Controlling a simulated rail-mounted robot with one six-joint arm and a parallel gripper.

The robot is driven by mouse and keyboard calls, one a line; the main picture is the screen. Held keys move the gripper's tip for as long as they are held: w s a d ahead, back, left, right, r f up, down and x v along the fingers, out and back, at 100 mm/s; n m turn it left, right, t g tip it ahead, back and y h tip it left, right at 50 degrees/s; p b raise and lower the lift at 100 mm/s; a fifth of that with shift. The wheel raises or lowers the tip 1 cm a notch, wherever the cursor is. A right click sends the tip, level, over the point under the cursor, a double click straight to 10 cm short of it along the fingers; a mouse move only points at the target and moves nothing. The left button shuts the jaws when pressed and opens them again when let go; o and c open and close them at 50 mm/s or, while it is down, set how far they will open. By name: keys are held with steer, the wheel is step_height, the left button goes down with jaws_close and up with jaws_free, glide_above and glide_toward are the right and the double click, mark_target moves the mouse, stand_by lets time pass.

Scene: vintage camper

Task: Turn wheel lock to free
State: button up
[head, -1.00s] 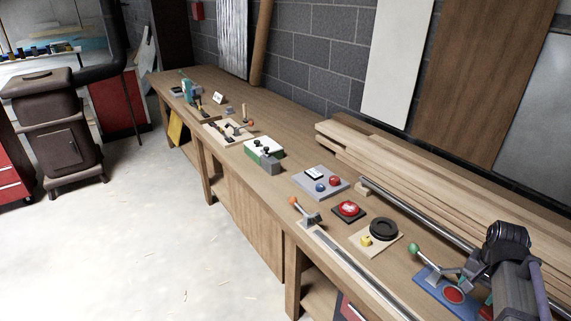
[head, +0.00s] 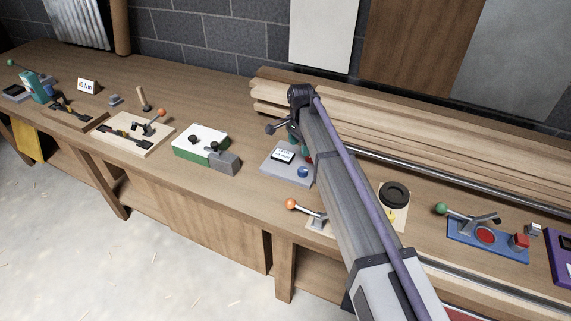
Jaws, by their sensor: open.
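What looks like the wheel lock is a black ring-shaped wheel (head: 394,194) on a pale board (head: 403,222), right of my arm. A small yellow piece (head: 391,216) on the board shows beside the arm, which covers part of the board's left side. My gripper (head: 296,140) is at the far end of the arm, over the grey panel, left of and behind the wheel. It is open, mostly hidden by my arm and small in view; its fingertips are not clear. It is apart from the wheel.
Left of the arm are a grey panel (head: 275,163) with a blue button and an orange-knobbed lever (head: 305,211). Right of the wheel is a blue base (head: 487,242) with a green-knobbed lever. Stacked planks (head: 390,130) and a metal pipe (head: 425,168) lie behind.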

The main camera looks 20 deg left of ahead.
mark_target(303, 169)
steer(key=f+b, duration=0.3)
steer(key=d+f+b, duration=0.1)
steer(key=f+b, duration=0.6)
steer(key=b, duration=0.1)
steer(key=shift+s+d+f, duration=0.15)
steer(key=shift+f, duration=0.25)
steer(key=shift+r, duration=0.15)
steer(key=shift+c, duration=0.3)
steer(key=c, duration=0.9)
